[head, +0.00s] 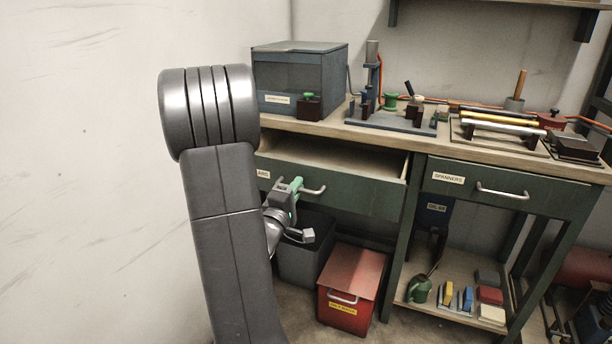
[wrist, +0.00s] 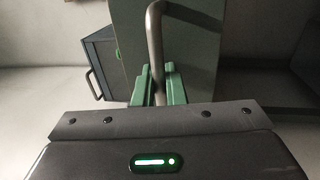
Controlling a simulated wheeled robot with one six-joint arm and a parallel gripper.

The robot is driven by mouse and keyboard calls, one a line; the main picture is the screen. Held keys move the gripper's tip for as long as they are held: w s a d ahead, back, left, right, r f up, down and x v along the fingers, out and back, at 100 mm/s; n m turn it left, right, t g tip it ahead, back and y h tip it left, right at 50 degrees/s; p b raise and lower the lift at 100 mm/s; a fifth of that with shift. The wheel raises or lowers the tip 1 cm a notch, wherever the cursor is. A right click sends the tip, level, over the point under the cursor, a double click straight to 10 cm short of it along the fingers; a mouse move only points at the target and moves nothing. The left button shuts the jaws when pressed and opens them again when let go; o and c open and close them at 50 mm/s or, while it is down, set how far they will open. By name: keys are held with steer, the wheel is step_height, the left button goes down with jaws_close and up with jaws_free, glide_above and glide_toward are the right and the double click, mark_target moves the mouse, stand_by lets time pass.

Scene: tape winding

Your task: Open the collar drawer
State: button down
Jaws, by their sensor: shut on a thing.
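The collar drawer (head: 356,200) is the left drawer of the green workbench. It is pulled out, and its open top shows a bare inside in the head view. Its label is partly hidden by my arm. My gripper (head: 292,187) is at the left part of the drawer's metal handle (head: 315,191). In the wrist view the green fingers of my gripper (wrist: 158,84) are shut on the handle (wrist: 154,40), with the green drawer front (wrist: 190,50) behind it.
The spanners drawer (head: 505,190) to the right is shut. Below stand a dark bin (head: 302,262) and a red lidded box (head: 352,282). A grey cabinet (head: 300,78) and a tool fixture (head: 390,118) stand on the bench top.

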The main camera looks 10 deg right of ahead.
steer(key=shift+r+v, duration=0.2)
steer(key=shift+v, duration=0.75)
steer(key=shift+r+v, duration=0.15)
steer(key=shift+v, duration=0.75)
steer(key=shift+r+v, duration=0.2)
steer(key=shift+v, duration=0.75)
steer(key=shift+a, duration=0.1)
steer(key=c, duration=1.9)
jaws_free()
steer(key=p+v, duration=0.2)
steer(key=v, duration=1.2)
steer(key=shift+w, duration=0.1)
steer(key=b+x, duration=0.1)
steer(key=x, duration=1.2)
steer(key=shift+w+d+r+b, duration=0.1)
steer(key=shift+w+d+b, duration=0.2)
